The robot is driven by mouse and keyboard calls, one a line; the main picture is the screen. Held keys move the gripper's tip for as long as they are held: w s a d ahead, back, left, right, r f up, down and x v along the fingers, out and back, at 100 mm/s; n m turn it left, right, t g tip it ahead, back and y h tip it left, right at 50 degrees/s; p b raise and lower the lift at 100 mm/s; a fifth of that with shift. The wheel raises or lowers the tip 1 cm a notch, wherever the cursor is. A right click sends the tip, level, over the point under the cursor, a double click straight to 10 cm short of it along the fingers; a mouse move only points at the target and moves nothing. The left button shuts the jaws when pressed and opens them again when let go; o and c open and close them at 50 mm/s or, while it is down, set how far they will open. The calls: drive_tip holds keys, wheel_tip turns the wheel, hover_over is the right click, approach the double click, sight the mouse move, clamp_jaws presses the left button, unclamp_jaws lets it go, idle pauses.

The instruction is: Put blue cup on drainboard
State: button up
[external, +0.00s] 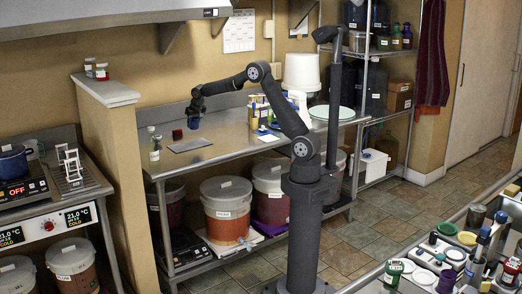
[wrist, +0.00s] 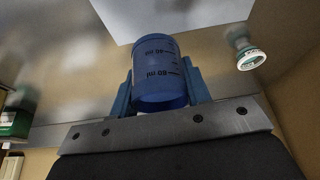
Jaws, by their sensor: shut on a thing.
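The blue cup (wrist: 160,75) has dark millilitre marks on its side. In the wrist view it sits between the two blue fingers of my gripper (wrist: 160,90), which is shut on it. In the external view my gripper (external: 194,111) is above the back of the steel table, with the small blue cup (external: 193,123) just below it. A flat grey board (external: 190,145), which looks like the drainboard, lies on the table in front of and below the cup. The board's pale surface (wrist: 165,14) also shows at the top of the wrist view. The gap between cup and table is hard to judge.
A dark red item (external: 177,134) stands beside the board. Small bottles (external: 154,150) stand at the table's left end, near a partition wall (external: 120,150). The table right of the board is clear up to several containers.

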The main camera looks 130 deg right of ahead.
drive_tip(key=s+d+m+g, duration=0.1)
drive_tip(key=s+d+m, duration=0.25)
drive_tip(key=s, duration=1.25)
drive_tip(key=s+d+m+g, duration=0.15)
drive_tip(key=s+d, duration=0.35)
drive_tip(key=s, duration=1.1)
drive_tip(key=shift+t, duration=0.25)
wheel_tip(320, 180, down, 9)
drive_tip(key=shift+s+a+r, duration=0.1)
drive_tip(key=shift+r, duration=0.05)
drive_tip(key=shift+f, duration=0.2)
drive_tip(key=o, duration=1)
drive_tip(key=shift+r, duration=0.1)
drive_tip(key=shift+o, duration=0.4)
drive_tip(key=v, duration=1.2)
drive_tip(key=shift+r, duration=0.2)
